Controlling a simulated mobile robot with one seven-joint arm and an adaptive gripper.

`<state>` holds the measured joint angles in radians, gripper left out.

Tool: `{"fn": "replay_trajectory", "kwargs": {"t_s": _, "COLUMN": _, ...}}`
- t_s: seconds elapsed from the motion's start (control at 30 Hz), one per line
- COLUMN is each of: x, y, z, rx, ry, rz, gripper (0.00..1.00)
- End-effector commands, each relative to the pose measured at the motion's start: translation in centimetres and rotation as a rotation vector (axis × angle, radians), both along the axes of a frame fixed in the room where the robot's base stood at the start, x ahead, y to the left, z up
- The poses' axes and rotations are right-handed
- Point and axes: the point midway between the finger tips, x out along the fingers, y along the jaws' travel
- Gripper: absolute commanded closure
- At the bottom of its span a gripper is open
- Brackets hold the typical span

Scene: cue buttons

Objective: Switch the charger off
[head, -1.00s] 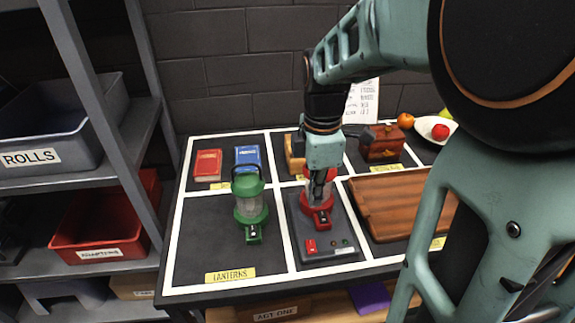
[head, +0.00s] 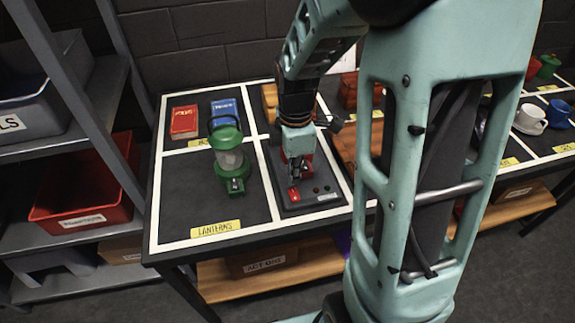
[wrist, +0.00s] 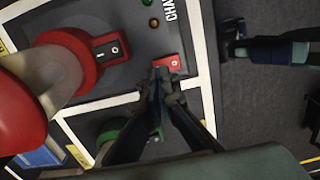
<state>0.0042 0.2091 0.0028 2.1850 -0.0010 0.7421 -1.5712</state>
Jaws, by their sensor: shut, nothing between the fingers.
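The charger is a dark grey plate (head: 325,199) on the table, with a red switch (head: 294,196) at its front left corner and small indicator lamps beside it. In the wrist view the switch (wrist: 172,63) lies right at my fingertips; I cannot tell whether they touch it. My gripper (head: 294,184) is shut and empty, pointing down over that corner. A red lantern (wrist: 70,60) stands on the charger, with its own black-and-red switch (wrist: 108,50) facing the lamps. In the head view my gripper mostly hides this lantern.
A green lantern (head: 229,160) stands left of the charger in the section labelled LANTERNS (head: 215,228). A brown wooden board (head: 352,145) lies to the right. The table's front edge is close to the charger.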

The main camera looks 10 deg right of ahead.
Motion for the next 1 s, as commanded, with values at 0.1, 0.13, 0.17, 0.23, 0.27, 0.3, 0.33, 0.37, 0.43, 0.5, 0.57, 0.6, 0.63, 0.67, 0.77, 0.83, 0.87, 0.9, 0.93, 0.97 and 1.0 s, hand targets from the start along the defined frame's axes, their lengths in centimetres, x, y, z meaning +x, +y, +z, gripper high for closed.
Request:
{"fn": "replay_trajectory", "kwargs": {"t_s": 0.1, "x": -0.1, "y": 0.0, "z": -1.8, "rx": 0.000, "ry": 0.003, "rz": 0.001, "gripper": 1.00}}
{"fn": "replay_trajectory", "kwargs": {"t_s": 0.13, "x": 0.0, "y": 0.0, "z": -2.2, "rx": 0.000, "ry": 0.003, "rz": 0.001, "gripper": 1.00}}
{"fn": "replay_trajectory", "kwargs": {"t_s": 0.17, "x": 0.0, "y": 0.0, "z": -2.4, "rx": 0.000, "ry": 0.002, "rz": 0.001, "gripper": 1.00}}
{"fn": "replay_trajectory", "kwargs": {"t_s": 0.23, "x": 0.0, "y": 0.0, "z": -2.8, "rx": 0.000, "ry": 0.001, "rz": 0.001, "gripper": 1.00}}
{"fn": "replay_trajectory", "kwargs": {"t_s": 0.27, "x": 0.0, "y": 0.0, "z": -3.0, "rx": 0.000, "ry": 0.001, "rz": 0.001, "gripper": 1.00}}
{"fn": "replay_trajectory", "kwargs": {"t_s": 0.3, "x": 0.0, "y": 0.0, "z": -3.1, "rx": 0.000, "ry": 0.000, "rz": 0.001, "gripper": 1.00}}
{"fn": "replay_trajectory", "kwargs": {"t_s": 0.33, "x": 0.0, "y": 0.0, "z": -3.1, "rx": 0.000, "ry": 0.000, "rz": 0.001, "gripper": 1.00}}
{"fn": "replay_trajectory", "kwargs": {"t_s": 0.37, "x": 0.0, "y": 0.0, "z": -3.2, "rx": 0.000, "ry": -0.001, "rz": 0.001, "gripper": 1.00}}
{"fn": "replay_trajectory", "kwargs": {"t_s": 0.43, "x": 0.0, "y": 0.0, "z": -3.2, "rx": 0.000, "ry": -0.001, "rz": 0.001, "gripper": 1.00}}
{"fn": "replay_trajectory", "kwargs": {"t_s": 0.5, "x": 0.0, "y": 0.0, "z": -3.2, "rx": 0.000, "ry": -0.001, "rz": 0.001, "gripper": 1.00}}
{"fn": "replay_trajectory", "kwargs": {"t_s": 0.57, "x": 0.0, "y": 0.0, "z": -3.2, "rx": 0.000, "ry": -0.001, "rz": 0.000, "gripper": 1.00}}
{"fn": "replay_trajectory", "kwargs": {"t_s": 0.6, "x": 0.0, "y": 0.0, "z": -3.2, "rx": 0.000, "ry": -0.001, "rz": 0.000, "gripper": 1.00}}
{"fn": "replay_trajectory", "kwargs": {"t_s": 0.63, "x": 0.0, "y": 0.0, "z": -3.2, "rx": 0.000, "ry": -0.001, "rz": 0.000, "gripper": 1.00}}
{"fn": "replay_trajectory", "kwargs": {"t_s": 0.67, "x": 0.0, "y": 0.0, "z": -3.2, "rx": 0.000, "ry": 0.000, "rz": 0.000, "gripper": 1.00}}
{"fn": "replay_trajectory", "kwargs": {"t_s": 0.77, "x": 0.2, "y": 0.0, "z": -4.0, "rx": 0.000, "ry": 0.000, "rz": -0.001, "gripper": 1.00}}
{"fn": "replay_trajectory", "kwargs": {"t_s": 0.83, "x": 0.3, "y": 0.0, "z": -4.0, "rx": 0.000, "ry": 0.000, "rz": -0.001, "gripper": 1.00}}
{"fn": "replay_trajectory", "kwargs": {"t_s": 0.87, "x": 0.3, "y": 0.0, "z": -3.9, "rx": 0.000, "ry": 0.000, "rz": -0.001, "gripper": 1.00}}
{"fn": "replay_trajectory", "kwargs": {"t_s": 0.9, "x": 0.3, "y": 0.0, "z": -3.9, "rx": 0.000, "ry": 0.000, "rz": -0.001, "gripper": 1.00}}
{"fn": "replay_trajectory", "kwargs": {"t_s": 0.93, "x": 0.3, "y": 0.0, "z": -3.9, "rx": 0.000, "ry": 0.000, "rz": -0.001, "gripper": 1.00}}
{"fn": "replay_trajectory", "kwargs": {"t_s": 0.97, "x": 0.3, "y": 0.0, "z": -3.9, "rx": 0.000, "ry": 0.000, "rz": 0.000, "gripper": 1.00}}
{"fn": "replay_trajectory", "kwargs": {"t_s": 1.0, "x": 0.2, "y": 0.0, "z": -3.9, "rx": 0.000, "ry": 0.000, "rz": 0.000, "gripper": 1.00}}
